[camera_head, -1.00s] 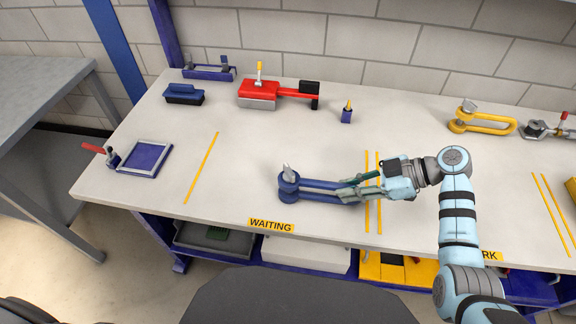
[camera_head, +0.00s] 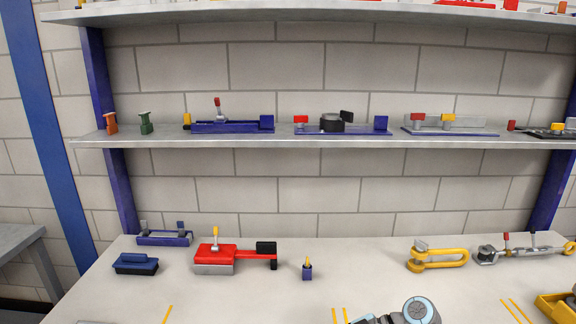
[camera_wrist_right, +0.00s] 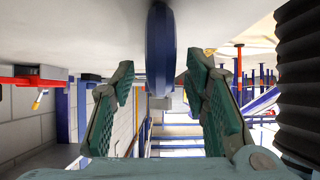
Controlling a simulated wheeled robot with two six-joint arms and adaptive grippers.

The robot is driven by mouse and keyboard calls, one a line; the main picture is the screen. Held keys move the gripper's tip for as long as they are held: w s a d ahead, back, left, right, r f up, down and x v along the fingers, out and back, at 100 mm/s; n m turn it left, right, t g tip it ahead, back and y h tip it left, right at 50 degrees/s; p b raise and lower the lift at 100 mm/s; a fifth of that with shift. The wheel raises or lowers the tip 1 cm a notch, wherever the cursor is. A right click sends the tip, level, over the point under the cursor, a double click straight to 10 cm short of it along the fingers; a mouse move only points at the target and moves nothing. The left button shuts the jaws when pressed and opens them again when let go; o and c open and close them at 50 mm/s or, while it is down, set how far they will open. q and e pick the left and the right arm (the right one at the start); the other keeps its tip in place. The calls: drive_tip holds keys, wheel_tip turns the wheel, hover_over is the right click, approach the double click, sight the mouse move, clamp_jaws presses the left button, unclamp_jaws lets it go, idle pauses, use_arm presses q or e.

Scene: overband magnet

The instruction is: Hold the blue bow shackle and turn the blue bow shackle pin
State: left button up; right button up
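The blue bow shackle shows in the right wrist view (camera_wrist_right: 160,45) as a blue upright bar hanging down from the pale table surface at the top of the picture. My right gripper (camera_wrist_right: 160,90) is open, with one green-padded finger on each side of the blue bar and clear gaps between. I cannot tell how deep the bar sits between the fingers. In the head view the shackle is below the picture; only a bit of my right arm shows at the bottom edge. My left gripper is not in view.
At the back of the table (camera_head: 350,285) stand a red clamp-like tool (camera_head: 215,254), a blue block (camera_head: 136,264), a small blue holder (camera_head: 307,271) and a yellow shackle (camera_head: 440,260). A shelf (camera_head: 340,143) with several fixtures is above. The table centre looks clear.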

drive_tip(key=v, duration=1.2)
wheel_tip(320, 180, up, 8)
drive_tip(key=p, duration=0.6)
drive_tip(key=shift+p, duration=0.35)
